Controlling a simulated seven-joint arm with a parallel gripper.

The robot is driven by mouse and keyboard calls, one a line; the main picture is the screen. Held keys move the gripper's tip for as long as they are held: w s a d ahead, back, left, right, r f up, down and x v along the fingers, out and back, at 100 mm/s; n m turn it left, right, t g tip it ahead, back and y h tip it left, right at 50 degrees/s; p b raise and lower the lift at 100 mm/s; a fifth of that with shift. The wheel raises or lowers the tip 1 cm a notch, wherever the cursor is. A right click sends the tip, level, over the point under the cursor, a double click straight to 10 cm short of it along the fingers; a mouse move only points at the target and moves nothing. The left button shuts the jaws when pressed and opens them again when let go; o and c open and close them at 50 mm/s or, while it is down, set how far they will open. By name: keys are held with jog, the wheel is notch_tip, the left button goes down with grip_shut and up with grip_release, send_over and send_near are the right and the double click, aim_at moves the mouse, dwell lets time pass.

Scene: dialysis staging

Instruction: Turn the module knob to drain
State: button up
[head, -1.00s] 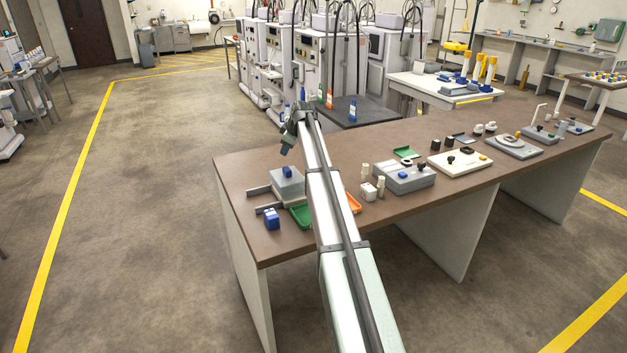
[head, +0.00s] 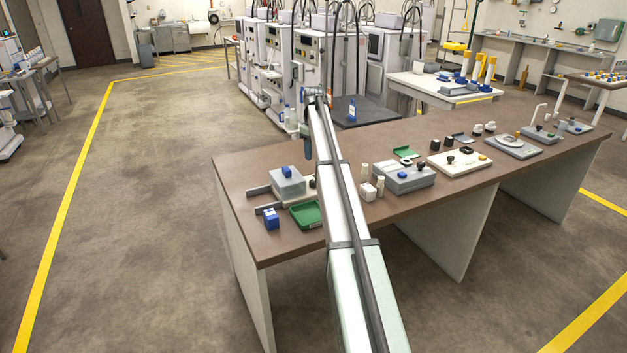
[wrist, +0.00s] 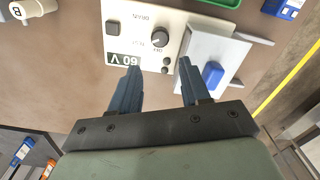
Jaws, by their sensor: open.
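Small printed labels around the knob appear upside down and are hard to read. A grey box with a blue grip (wrist: 212,73) sits at the module's right side; it also shows in the head view (head: 287,181). My gripper (wrist: 158,65) is open and empty, its blue fingers pointing toward the panel's near edge, below the knob in the picture. In the head view, my arm hides part of the module.
A green tray (head: 305,214) and a blue block (head: 271,219) lie near the module on the brown table (head: 240,195). Grey rails (head: 260,190) stick out left of the box. Small white pieces (head: 368,191) and another grey unit (head: 404,177) stand to the right.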

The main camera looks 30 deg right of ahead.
aim_at(313, 181)
notch_tip(313, 181, down, 12)
jog(key=shift+f, duration=0.2)
dwell(0.4)
jog(key=shift+c, duration=0.3)
jog(key=c, duration=0.7)
jog(key=shift+m, duration=0.4)
jog(key=m, duration=0.5)
jog(key=shift+m, duration=0.3)
jog(key=m, duration=0.5)
jog(key=shift+m, duration=0.4)
